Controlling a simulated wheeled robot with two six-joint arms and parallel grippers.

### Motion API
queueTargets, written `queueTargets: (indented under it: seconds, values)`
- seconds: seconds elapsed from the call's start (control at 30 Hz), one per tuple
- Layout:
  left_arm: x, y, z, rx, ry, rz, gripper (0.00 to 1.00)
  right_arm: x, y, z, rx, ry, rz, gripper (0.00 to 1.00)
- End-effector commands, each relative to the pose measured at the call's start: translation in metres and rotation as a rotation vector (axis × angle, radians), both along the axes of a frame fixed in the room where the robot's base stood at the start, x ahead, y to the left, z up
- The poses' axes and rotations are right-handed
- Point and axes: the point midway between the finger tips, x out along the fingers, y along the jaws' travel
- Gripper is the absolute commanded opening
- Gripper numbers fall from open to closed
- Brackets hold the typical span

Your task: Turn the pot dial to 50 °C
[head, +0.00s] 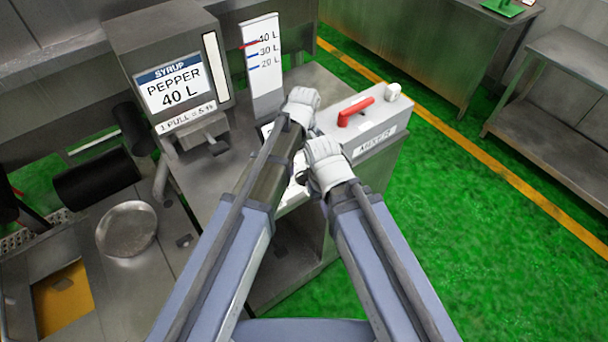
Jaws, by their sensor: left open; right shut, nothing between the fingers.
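I cannot make out the pot dial or any °C mark; my arms and grippers cover part of the counter where a white panel (292,196) shows below them. My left gripper (304,98) is the higher one, over the counter to the left of the mixer box; it is open, and nothing shows in it. My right gripper (324,152) is just below it, near the box's left end, shut with nothing in it. The two grippers are close together; I cannot tell whether either touches anything.
A grey mixer box (384,131) with a red lever (356,111) sits right of my grippers. A syrup dispenser (170,58) labelled "PEPPER 40 L" and an upright level gauge (264,78) stand behind. A round metal pan (127,228) is at left. Green floor (480,230) is clear at right.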

Motion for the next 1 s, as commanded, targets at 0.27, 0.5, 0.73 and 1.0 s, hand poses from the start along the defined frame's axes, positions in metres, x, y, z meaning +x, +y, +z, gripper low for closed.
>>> queueTargets:
  seconds: [0.27, 0.5, 0.73, 1.0]
  values:
    - [0.0, 0.0, -0.04, 0.0, 0.0, 0.0, 1.0, 0.0, 0.0, -0.04, 0.0, 0.0, -0.001, 0.0]
    - [0.0, 0.0, -0.046, 0.0, 0.0, 0.0, 1.0, 0.0, 0.0, -0.046, 0.0, 0.0, -0.001, 0.0]
    - [0.0, 0.0, -0.045, 0.0, 0.0, 0.0, 0.94, 0.0, 0.0, -0.045, 0.0, 0.0, -0.001, 0.0]
    - [0.0, 0.0, -0.045, 0.0, 0.0, 0.0, 0.64, 0.0, 0.0, -0.045, 0.0, 0.0, -0.001, 0.0]
